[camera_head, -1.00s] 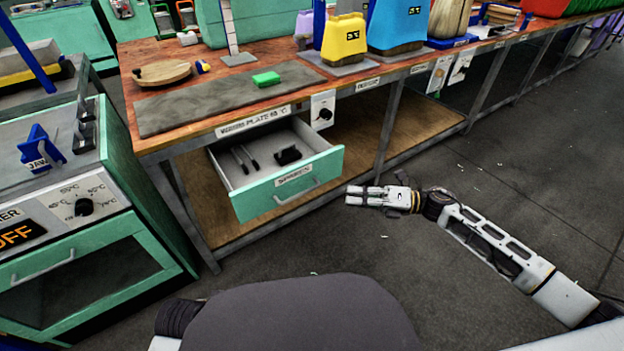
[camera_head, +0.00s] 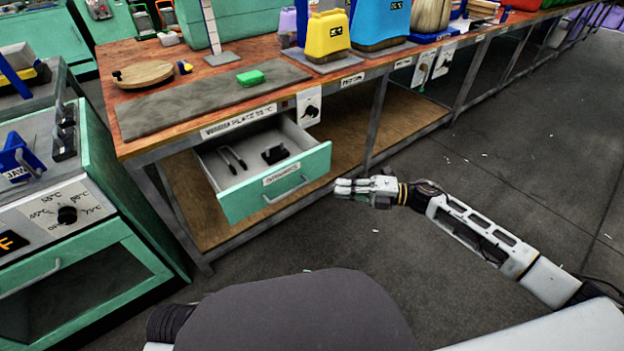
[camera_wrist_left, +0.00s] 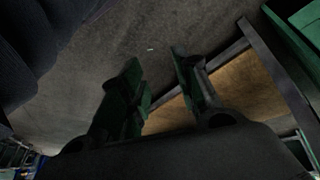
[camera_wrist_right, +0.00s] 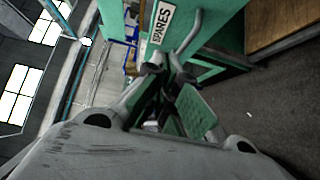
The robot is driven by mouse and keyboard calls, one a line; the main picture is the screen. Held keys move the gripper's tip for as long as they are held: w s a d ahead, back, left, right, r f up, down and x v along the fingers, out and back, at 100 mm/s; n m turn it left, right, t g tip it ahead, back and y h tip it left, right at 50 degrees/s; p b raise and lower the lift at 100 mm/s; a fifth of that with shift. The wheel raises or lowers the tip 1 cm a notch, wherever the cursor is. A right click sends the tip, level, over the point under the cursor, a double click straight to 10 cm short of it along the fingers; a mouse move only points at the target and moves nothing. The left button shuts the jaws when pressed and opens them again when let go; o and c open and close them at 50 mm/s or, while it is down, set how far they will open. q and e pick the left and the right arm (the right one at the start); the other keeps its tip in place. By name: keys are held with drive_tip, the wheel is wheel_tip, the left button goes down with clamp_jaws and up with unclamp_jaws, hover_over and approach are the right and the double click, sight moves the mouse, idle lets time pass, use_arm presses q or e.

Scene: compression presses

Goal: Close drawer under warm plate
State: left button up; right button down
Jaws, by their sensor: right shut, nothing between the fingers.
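The drawer (camera_head: 244,203) is pulled out below the table, with a green front, a white label and a bar handle (camera_head: 287,191). Dark tools lie inside it. The warm plate (camera_head: 170,112) is a long grey slab on the tabletop above, with a green block (camera_head: 250,78) on it. My right gripper (camera_head: 337,187) is shut and empty, just right of the drawer front's right end. In the right wrist view, its fingers (camera_wrist_right: 166,98) point towards the drawer front and handle (camera_wrist_right: 186,38); contact cannot be told. My left gripper (camera_wrist_left: 155,80) is open and empty over the floor.
The wooden table (camera_head: 115,62) has metal legs and a low wooden shelf (camera_head: 405,110). A green oven-like unit (camera_head: 150,235) with a dial stands close on the left. Yellow and blue machines stand on the table.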

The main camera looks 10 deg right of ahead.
sight(283, 175)
drive_tip(key=shift+a, duration=0.15)
